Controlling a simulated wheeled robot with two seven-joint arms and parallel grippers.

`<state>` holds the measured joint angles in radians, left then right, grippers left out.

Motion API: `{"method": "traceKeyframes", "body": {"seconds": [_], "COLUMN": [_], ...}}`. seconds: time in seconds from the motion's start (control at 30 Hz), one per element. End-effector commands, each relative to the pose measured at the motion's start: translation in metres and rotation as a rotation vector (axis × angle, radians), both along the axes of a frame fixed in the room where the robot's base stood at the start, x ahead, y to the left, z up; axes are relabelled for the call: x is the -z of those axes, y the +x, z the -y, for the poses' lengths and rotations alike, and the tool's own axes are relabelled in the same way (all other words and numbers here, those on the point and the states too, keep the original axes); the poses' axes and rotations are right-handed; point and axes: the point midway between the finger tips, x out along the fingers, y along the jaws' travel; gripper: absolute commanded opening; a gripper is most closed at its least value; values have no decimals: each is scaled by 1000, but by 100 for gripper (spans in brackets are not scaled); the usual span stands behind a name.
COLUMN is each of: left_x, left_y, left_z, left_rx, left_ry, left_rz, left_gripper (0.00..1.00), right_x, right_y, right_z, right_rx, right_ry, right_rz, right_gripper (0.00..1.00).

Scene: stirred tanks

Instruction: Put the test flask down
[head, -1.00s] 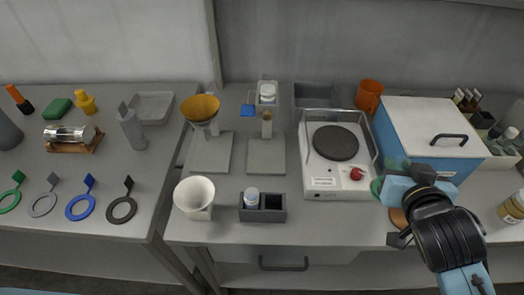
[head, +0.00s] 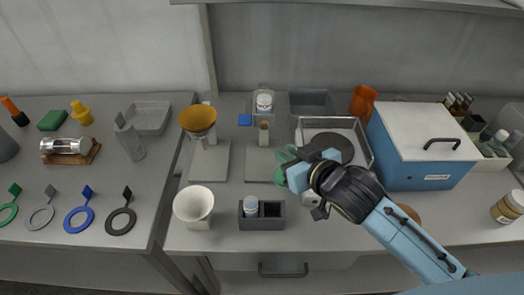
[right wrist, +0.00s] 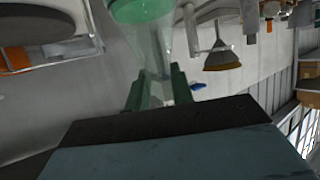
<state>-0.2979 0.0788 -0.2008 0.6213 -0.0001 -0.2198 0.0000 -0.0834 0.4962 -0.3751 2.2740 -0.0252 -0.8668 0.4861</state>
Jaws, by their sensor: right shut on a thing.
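My right gripper (head: 287,167) is in the middle of the bench, over the gap between a grey flat-based stand (head: 264,164) and the hot plate (head: 364,162). It is shut on the test flask, a clear vessel with a green part (right wrist: 143,10), seen in the right wrist view between and beyond the fingertips (right wrist: 158,88). In the head view the gripper and arm mostly hide the flask, and I cannot tell whether it touches the bench. My left gripper is not in view.
A blue box with a white lid (head: 425,130) stands right of the hot plate. A cream cup (head: 194,205) and a dark two-slot holder (head: 262,222) are in front. Bare bench lies around the holder.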

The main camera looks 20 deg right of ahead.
Motion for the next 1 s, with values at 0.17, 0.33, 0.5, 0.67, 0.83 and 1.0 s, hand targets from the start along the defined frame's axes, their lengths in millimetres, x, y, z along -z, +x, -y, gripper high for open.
{"method": "traceKeyframes", "body": {"seconds": [0.17, 0.33, 0.5, 0.67, 0.83, 1.0], "left_x": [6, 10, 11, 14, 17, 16], "left_y": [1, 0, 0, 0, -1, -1], "left_z": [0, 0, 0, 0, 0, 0], "left_rx": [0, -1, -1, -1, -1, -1], "left_ry": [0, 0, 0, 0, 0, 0], "left_rz": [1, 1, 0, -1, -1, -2], "left_gripper": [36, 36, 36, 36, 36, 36], "right_x": [23, 36, 42, 53, 64, 64], "right_y": [43, 68, 78, 96, 106, 106], "right_z": [-11, -17, -19, -24, -26, -26], "right_rx": [2, 1, 2, 2, 2, 1], "right_ry": [1, 1, 0, 0, 0, 0], "right_rz": [2, 1, 1, 0, 0, 1], "right_gripper": [0, 0, 0, 0, 0, 0]}}
